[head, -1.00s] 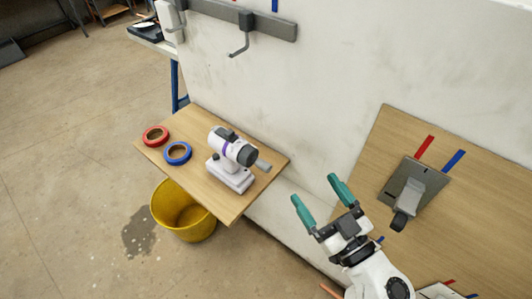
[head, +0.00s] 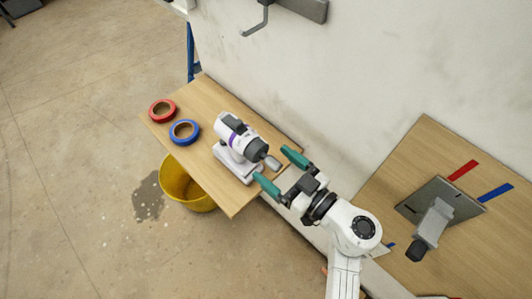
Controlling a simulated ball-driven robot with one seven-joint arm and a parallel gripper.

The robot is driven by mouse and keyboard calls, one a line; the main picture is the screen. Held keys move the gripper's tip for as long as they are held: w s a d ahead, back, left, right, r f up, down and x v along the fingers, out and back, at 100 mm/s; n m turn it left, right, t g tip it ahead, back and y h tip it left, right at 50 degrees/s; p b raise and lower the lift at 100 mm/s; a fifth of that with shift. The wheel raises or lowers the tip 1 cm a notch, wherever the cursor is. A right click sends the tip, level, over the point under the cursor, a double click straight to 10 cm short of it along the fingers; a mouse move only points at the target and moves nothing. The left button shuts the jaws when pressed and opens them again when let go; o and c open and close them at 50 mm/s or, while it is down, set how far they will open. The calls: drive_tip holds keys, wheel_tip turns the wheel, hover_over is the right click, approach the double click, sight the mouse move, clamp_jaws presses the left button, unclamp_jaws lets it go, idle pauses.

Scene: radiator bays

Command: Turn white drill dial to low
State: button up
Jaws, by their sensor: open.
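The white drill (head: 233,139) with a purple band stands in a white base (head: 235,163) on the small wooden shelf (head: 213,193). Its dark chuck and grey tip point right, towards my gripper. Which part is the dial, and its setting, I cannot tell at this size. My gripper (head: 281,171) has two teal fingers, open and apart, just right of the drill at the shelf's right edge. The drill's grey tip lies near the gap between the fingers. I cannot tell whether either finger touches it.
A red tape roll (head: 153,106) and a blue tape roll (head: 184,123) lie on the shelf's left part. A yellow bucket (head: 182,187) stands on the floor below. The wall (head: 370,60) rises behind. A wooden panel (head: 385,190) with a grey lever (head: 433,220) is at right.

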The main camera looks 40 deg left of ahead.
sight(266, 158)
drive_tip(key=shift+w+a, duration=0.1)
drive_tip(key=shift+a, duration=1.8)
drive_tip(key=shift+c, duration=0.5)
drive_tip(key=c, duration=0.9)
drive_tip(key=shift+c, duration=0.3)
